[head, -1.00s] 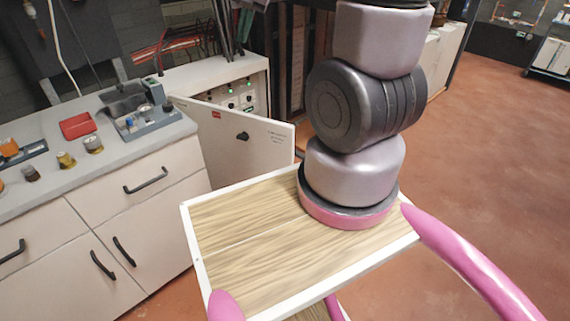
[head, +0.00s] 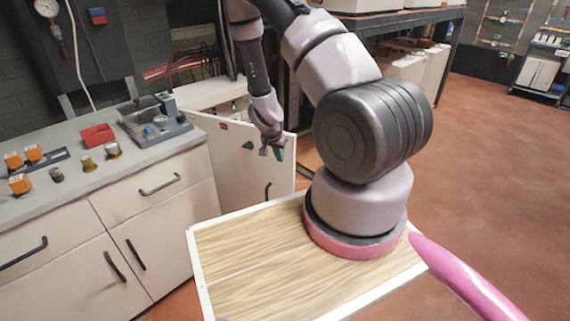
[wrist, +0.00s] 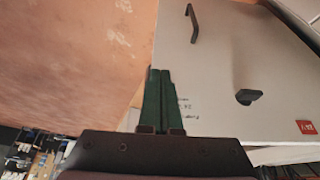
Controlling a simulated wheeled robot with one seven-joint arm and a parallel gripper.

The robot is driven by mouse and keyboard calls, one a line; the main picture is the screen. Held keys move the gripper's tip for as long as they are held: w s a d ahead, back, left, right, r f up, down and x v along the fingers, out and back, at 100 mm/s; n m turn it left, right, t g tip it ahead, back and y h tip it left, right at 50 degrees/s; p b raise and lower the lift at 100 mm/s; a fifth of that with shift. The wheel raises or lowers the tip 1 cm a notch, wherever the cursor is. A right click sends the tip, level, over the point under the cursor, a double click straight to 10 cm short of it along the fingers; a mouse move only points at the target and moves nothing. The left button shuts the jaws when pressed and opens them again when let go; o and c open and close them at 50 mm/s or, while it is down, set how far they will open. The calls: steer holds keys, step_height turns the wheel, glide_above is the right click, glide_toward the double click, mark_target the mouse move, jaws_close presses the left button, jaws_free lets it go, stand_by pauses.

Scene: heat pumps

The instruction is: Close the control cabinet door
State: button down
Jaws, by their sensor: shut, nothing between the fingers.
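The control cabinet door (head: 228,165) stands swung open from the white control cabinet (head: 212,95). It is a pale panel with a dark knob, a bar handle and a small red label. The door (wrist: 225,60) also fills the right of the wrist view, with its bar handle (wrist: 191,24) and knob (wrist: 247,96). My gripper (head: 277,152) is in front of the door near its free edge in the head view. In the wrist view my gripper's green fingers (wrist: 159,78) are together and empty, overlapping the door's edge in the picture. I cannot tell whether they touch it.
A workbench (head: 170,160) with drawers stands left of the door, holding a red tray (head: 97,135) and several small parts. My wooden-topped base (head: 250,245) is close in front of the door. Open reddish floor (head: 480,170) lies to the right.

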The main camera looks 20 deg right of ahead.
mark_target(288, 164)
steer(key=x, duration=0.3)
steer(key=w+d+x, duration=0.1)
steer(key=x, duration=0.3)
steer(key=r+x, duration=0.1)
steer(key=x, duration=0.2)
steer(key=shift+w+d+f, duration=0.2)
steer(key=shift+w+d, duration=0.1)
steer(key=shift+d, duration=0.15)
steer(key=shift+w+d, duration=0.45)
steer(key=shift+d, duration=0.05)
